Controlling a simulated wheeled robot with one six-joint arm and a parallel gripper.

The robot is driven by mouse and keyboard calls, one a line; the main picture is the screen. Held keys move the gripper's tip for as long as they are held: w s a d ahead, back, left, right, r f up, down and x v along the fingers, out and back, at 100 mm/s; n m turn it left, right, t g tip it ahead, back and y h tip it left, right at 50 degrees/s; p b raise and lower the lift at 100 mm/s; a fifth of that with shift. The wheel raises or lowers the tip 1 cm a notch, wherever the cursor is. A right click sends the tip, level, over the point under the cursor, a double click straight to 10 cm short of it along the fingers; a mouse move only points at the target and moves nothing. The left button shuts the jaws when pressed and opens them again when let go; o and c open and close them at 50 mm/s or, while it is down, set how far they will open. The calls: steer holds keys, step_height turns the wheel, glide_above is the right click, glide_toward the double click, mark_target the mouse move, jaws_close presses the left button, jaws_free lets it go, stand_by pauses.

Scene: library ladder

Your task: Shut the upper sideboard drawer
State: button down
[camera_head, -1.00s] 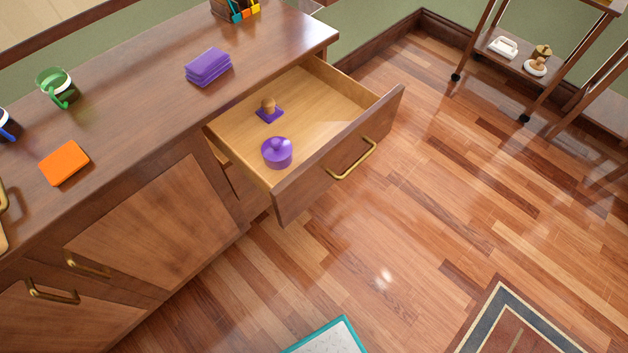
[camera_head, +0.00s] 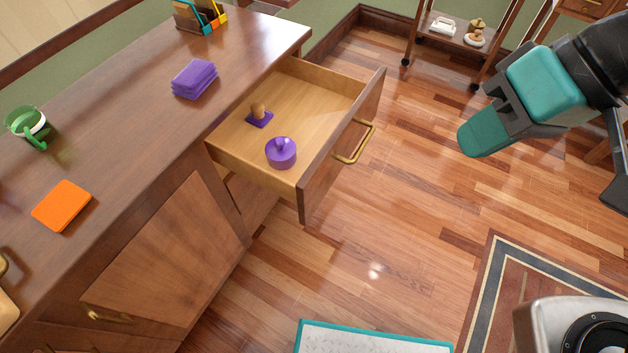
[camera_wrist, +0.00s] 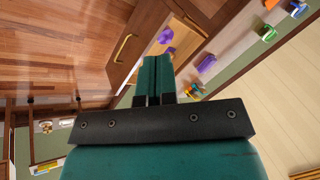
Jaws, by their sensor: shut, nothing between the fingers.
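The upper sideboard drawer (camera_head: 340,150) stands pulled well out of the wooden sideboard (camera_head: 150,150), with a brass handle (camera_head: 354,142) on its front.
On the sideboard top are purple folded cloths (camera_head: 195,79), an orange block (camera_head: 62,205), a green mug (camera_head: 27,124) and an organizer (camera_head: 200,16). A wheeled cart (camera_head: 455,45) stands at the back. Bare floor lies before the drawer; a teal-edged mat (camera_head: 370,338) lies nearer.

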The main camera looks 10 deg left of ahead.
steer(key=w+a+f+m+t+y+b, duration=0.1)
steer(key=w+a+f+m+b, duration=0.2)
steer(key=f, duration=0.5)
steer(key=w+a+f+m+y+b, duration=0.1)
steer(key=w+f+m+y+b, duration=0.2)
steer(key=f, duration=0.6)
steer(key=m+t+b, duration=0.2)
steer(key=m+b, duration=0.2)
glide_toward(326, 175)
step_height(326, 175, down, 4)
steer(key=a, duration=0.4)
steer(key=shift+w+a+h, duration=0.1)
steer(key=shift+w+h, duration=0.2)
steer(key=shift+w, duration=0.1)
steer(key=shift+w+a, duration=0.2)
steer(key=shift+a, duration=0.15)
